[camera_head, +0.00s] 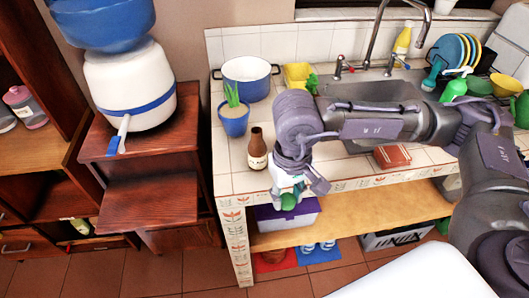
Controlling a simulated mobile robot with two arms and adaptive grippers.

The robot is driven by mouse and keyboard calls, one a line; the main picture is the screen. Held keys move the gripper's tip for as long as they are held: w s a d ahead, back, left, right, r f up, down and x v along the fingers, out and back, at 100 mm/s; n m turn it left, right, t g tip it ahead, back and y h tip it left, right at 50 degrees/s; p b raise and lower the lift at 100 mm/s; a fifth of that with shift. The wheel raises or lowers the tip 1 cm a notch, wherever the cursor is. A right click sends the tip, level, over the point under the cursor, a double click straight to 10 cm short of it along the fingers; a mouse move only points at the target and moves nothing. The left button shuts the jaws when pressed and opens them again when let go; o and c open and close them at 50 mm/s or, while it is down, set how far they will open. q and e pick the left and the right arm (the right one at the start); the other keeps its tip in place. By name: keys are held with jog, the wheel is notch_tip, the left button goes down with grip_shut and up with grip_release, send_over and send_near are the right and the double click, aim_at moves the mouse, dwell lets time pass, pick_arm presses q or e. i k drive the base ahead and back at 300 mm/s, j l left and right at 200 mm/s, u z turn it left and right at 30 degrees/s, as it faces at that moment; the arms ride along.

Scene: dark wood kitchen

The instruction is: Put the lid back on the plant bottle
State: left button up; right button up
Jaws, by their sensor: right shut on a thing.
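My right arm reaches in from the right, over the counter. My right gripper (290,193) points down at the counter's front edge and is shut on a small green thing (289,202), which may be the lid; its shape is partly hidden by the fingers. A brown bottle (257,153) with a pale label stands upright on the counter, left of the gripper and apart from it. Its narrow neck shows no lid. A blue pot with a green plant (235,118) stands behind the bottle. My left gripper is not in view.
A blue pan (248,83) and a yellow container (298,75) stand at the back of the counter. The sink (372,92) lies behind my right arm. A shelf (345,215) below the counter holds a purple-lidded box (287,216). A water dispenser (130,88) stands left.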

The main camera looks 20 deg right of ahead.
aim_at(257, 147)
jog(key=j+z, duration=0.2)
jog(key=z, duration=0.15)
jog(key=j+z, duration=0.5)
jog(key=z, duration=0.2)
